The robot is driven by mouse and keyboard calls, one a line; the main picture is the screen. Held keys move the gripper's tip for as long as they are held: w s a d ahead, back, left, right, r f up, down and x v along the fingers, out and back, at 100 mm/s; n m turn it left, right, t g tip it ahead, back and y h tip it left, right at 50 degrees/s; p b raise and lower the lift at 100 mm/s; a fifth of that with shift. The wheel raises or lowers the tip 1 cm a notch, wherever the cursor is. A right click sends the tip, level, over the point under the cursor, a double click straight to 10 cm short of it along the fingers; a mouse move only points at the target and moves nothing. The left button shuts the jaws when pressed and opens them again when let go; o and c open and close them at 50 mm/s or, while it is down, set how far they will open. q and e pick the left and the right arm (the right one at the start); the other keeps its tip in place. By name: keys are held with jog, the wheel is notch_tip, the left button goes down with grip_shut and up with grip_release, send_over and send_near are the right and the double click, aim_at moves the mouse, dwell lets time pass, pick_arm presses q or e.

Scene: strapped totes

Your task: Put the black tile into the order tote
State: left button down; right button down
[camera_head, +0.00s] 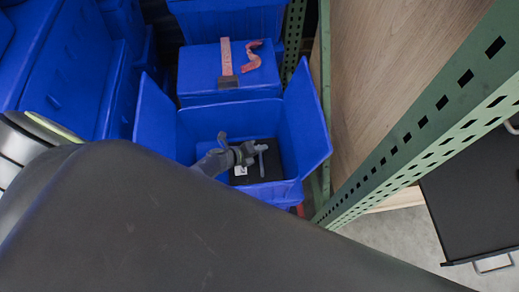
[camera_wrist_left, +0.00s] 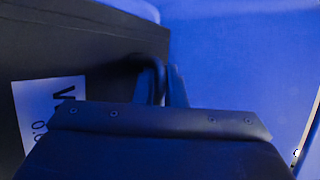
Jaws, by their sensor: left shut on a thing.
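The black tile (camera_head: 268,172) is a flat dark thing with a white label, seen inside an open blue tote (camera_head: 205,118) with raised side flaps. I cannot tell whether this is the order tote. My left gripper (camera_head: 252,153) reaches into the tote and is shut on the tile. In the left wrist view the tile (camera_wrist_left: 100,50) lies at the left with its printed label, and the gripper (camera_wrist_left: 163,85) is at its right edge. Whether the tile rests on the tote's floor is hidden. My right gripper is not in view.
A closed blue tote (camera_head: 205,88) behind bears a red strap with a dark buckle (camera_head: 227,65) and a curled red strap (camera_head: 251,56). More blue totes (camera_head: 75,65) stand at the left. A green perforated post (camera_head: 420,125) and wooden panel (camera_head: 375,90) stand at the right.

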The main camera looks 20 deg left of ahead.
pick_arm(q)
jog(key=c, duration=1.5)
grip_release()
jog(key=shift+s+a+r+p, duration=0.3)
jog(key=shift+s+r+p, duration=0.15)
jog(key=shift+p, duration=0.1)
jog(key=p+v, duration=0.3)
jog(key=v, duration=0.1)
jog(key=shift+s+a+r, duration=0.15)
jog(key=shift+s+r, duration=0.1)
jog(key=shift+s, duration=0.05)
jog(key=shift+s+a+r+p, duration=0.25)
jog(key=shift+s+a+p, duration=0.2)
jog(key=shift+s, duration=0.1)
jog(key=shift+d, duration=0.1)
